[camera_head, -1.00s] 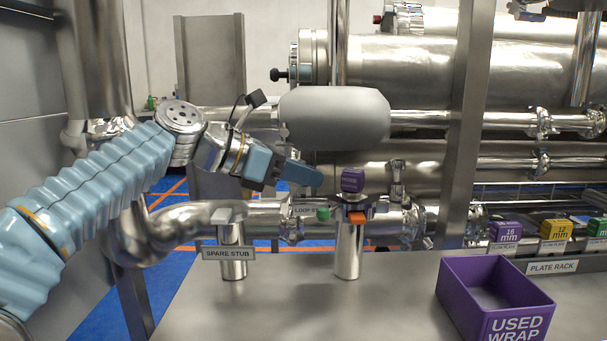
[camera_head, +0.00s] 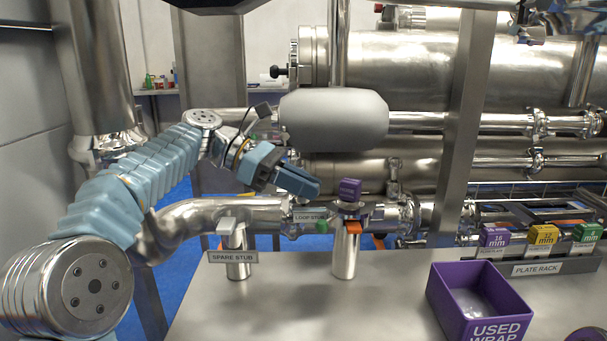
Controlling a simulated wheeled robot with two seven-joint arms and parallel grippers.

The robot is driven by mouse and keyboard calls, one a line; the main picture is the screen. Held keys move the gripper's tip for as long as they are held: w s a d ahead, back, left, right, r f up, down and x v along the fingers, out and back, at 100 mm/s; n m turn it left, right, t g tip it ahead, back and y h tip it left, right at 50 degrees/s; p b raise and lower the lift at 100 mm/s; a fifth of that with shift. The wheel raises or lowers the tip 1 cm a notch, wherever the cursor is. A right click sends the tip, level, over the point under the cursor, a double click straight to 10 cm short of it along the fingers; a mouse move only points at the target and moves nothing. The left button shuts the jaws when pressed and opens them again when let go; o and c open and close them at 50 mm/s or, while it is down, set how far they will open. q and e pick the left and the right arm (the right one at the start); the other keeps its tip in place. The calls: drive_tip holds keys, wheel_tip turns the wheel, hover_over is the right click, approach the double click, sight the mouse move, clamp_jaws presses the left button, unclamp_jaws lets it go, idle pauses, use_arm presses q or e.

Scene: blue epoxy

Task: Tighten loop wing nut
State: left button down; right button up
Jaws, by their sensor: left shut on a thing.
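An orange piece (camera_head: 353,227) and a green piece (camera_head: 322,227) show at the clamp below. I cannot tell which of these is the wing nut. My left gripper (camera_head: 312,188) is just left of the purple block, pointing right and slightly down. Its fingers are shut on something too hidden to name. My right gripper is not in view.
The spare stub (camera_head: 239,270) stands to the left on the bench. A purple "USED WRAP" bin (camera_head: 440,300) is at front right, with a plate rack (camera_head: 540,268) behind it. A grey rounded cylinder (camera_head: 333,120) hangs above my gripper. The front middle of the bench is clear.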

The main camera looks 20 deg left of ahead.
use_arm(q)
drive_tip(key=shift+m+g, duration=1.2)
drive_tip(key=shift+g, duration=0.2)
drive_tip(key=c, duration=1.2)
unclamp_jaws()
drive_tip(key=shift+r, duration=0.15)
